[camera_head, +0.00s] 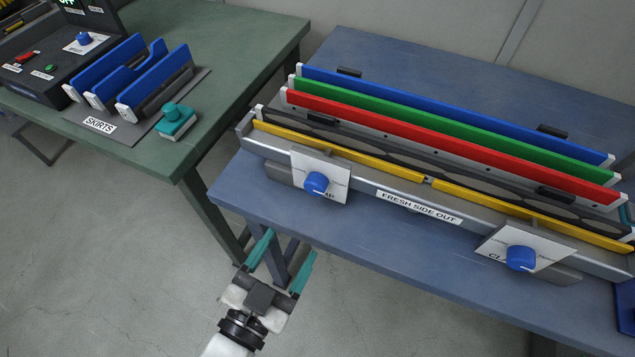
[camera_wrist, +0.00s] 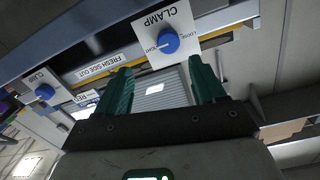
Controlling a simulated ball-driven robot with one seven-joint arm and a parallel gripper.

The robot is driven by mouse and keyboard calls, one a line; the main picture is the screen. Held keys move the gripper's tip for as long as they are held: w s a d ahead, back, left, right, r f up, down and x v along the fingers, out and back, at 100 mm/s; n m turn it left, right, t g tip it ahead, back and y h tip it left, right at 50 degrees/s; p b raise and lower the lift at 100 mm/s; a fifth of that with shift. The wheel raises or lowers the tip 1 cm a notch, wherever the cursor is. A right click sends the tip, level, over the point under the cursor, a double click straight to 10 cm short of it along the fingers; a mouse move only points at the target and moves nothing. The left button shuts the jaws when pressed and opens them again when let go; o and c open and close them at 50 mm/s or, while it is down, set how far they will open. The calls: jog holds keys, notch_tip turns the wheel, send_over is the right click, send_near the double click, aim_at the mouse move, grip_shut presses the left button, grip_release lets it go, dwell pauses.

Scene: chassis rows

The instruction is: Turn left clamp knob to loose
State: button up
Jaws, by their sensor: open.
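The left clamp knob (camera_head: 316,183) is a round blue knob on a white plate at the left end of the fixture. In the wrist view the nearer blue knob (camera_wrist: 168,41) sits on a plate marked CLAMP. A pale mark on it points toward the lower left; the small print beside it is hard to read, though the right-hand word looks like LOOSE. My gripper (camera_head: 290,245) has two teal fingers, open and empty, below and left of the knob, off the table's front edge. Its fingers (camera_wrist: 160,84) also show in the wrist view, apart from the knob.
The right clamp knob (camera_head: 520,258) is at the fixture's other end. Blue, green and red bars (camera_head: 450,140) lie behind the yellow strips. A green table (camera_head: 240,45) with blue skirts (camera_head: 155,80) stands at left. Floor is free in front of the blue table (camera_head: 380,245).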

aim_at(313, 191)
jog(key=shift+t, duration=0.3)
jog(key=x, duration=0.3)
jog(key=p+x, duration=0.1)
jog(key=x, duration=0.3)
jog(key=a+p+x, duration=0.1)
jog(key=x, duration=0.2)
jog(key=shift+w+d+r, duration=0.2)
jog(key=shift+w, duration=0.3)
jog(key=shift+c, duration=0.2)
jog(key=c, duration=1)
